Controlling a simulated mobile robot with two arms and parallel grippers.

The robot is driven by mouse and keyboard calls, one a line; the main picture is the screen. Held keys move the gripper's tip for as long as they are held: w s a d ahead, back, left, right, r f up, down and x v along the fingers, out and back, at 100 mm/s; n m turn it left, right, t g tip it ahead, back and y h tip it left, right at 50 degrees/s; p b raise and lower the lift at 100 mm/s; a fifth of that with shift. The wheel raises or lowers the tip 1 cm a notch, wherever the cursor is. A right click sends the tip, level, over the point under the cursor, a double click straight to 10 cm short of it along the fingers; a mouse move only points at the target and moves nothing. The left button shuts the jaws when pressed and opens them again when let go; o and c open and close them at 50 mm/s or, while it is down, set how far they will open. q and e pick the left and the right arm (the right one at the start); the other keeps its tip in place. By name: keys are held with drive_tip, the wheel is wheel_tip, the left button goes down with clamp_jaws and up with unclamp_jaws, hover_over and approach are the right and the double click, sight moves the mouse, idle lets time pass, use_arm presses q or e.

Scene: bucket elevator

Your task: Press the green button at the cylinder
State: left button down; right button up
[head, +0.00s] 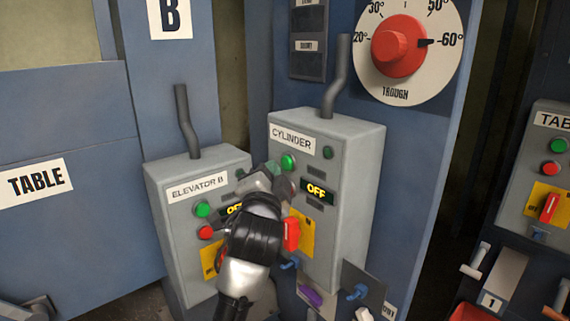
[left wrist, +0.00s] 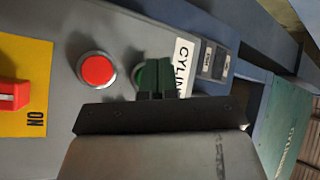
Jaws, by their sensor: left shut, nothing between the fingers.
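The grey cylinder box (head: 345,190) with its CYLINDER label stands in the middle of the head view. Its green button (head: 288,161) shows at the upper left of its face, just beside my left fingertips. My left gripper (head: 274,168) is shut and empty, in front of the box. In the left wrist view the dark fingertips (left wrist: 155,78) cover most of the green button, with a bit of its ring showing. I cannot tell whether they touch it. The red button (left wrist: 97,69) beside it shows in the left wrist view; my gripper hides it in the head view. My right gripper is not in view.
The elevator B box (head: 178,225) stands close on the left, with its green button (head: 202,209) and red button (head: 206,232). A red switch (head: 291,235) on a yellow plate sits below my gripper. The trough dial (head: 400,47) is above right. Another box (head: 520,200) stands far right.

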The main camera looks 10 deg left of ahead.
use_arm(q)
drive_tip(key=shift+w+d, duration=0.2)
drive_tip(key=shift+w, duration=0.05)
drive_tip(key=shift+w+d, duration=0.3)
drive_tip(key=shift+w, duration=0.05)
idle(0.8)
drive_tip(key=shift+s+a, duration=0.1)
idle(0.3)
drive_tip(key=shift+s+a+p, duration=0.45)
drive_tip(key=shift+s+p, duration=0.05)
drive_tip(key=shift+s, duration=0.1)
drive_tip(key=s+a+p, duration=0.1)
drive_tip(key=s, duration=0.1)
drive_tip(key=s+a+p, duration=0.1)
drive_tip(key=s+a, duration=0.1)
idle(0.4)
idle(0.5)
